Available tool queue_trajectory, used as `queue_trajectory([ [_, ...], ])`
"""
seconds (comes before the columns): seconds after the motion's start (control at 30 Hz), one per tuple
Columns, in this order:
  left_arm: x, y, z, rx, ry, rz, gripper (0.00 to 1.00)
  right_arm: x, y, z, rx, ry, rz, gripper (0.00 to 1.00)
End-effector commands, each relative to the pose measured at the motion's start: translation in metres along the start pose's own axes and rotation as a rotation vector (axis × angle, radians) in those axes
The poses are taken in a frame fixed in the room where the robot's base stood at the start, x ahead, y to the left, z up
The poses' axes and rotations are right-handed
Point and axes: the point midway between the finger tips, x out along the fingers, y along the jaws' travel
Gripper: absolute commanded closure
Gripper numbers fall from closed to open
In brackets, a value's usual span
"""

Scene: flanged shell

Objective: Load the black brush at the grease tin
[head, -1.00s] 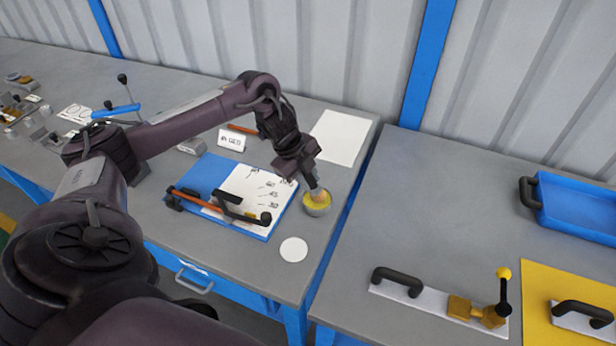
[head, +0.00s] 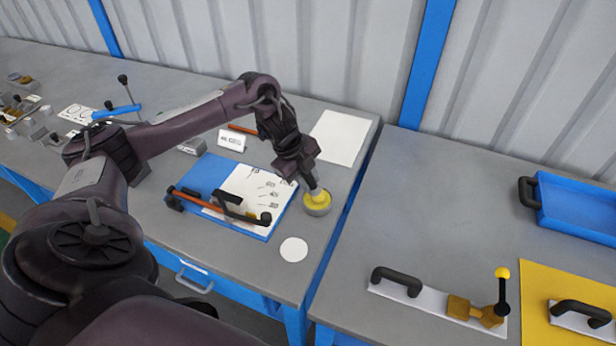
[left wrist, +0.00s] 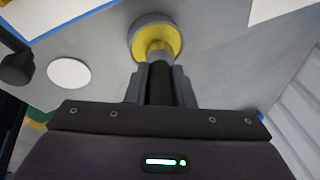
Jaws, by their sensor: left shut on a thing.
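My left gripper (head: 314,184) is over the grease tin (head: 317,209), a small round grey tin with yellow grease. In the left wrist view the gripper (left wrist: 160,72) is shut on the dark handle of the black brush (left wrist: 159,92). The brush's lower end reaches the yellow grease inside the tin (left wrist: 148,22); its bristles are hidden there. In the head view the brush is mostly covered by the gripper. My right gripper is not in view.
A blue board (head: 205,168) with a printed sheet and black-handled tools lies left of the tin. A white disc (head: 293,250) lies in front, a white sheet (head: 339,137) behind. A gap separates this bench from the right one, which holds a handled plate (head: 430,306) and blue tray (head: 580,205).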

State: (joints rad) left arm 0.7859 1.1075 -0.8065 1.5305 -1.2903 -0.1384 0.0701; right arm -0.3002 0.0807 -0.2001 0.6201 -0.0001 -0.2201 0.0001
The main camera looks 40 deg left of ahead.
Motion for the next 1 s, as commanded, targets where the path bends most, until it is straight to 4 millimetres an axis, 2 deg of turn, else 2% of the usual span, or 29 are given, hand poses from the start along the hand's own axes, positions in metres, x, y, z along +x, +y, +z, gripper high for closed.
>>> queue_trajectory([
  [0.73, -0.060, -0.018, -0.013, 0.000, 0.000, -0.004, 1.00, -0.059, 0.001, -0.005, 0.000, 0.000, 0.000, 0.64],
  [1.0, -0.064, -0.019, -0.014, 0.000, 0.000, -0.004, 1.00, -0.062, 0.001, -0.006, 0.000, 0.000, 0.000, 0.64],
])
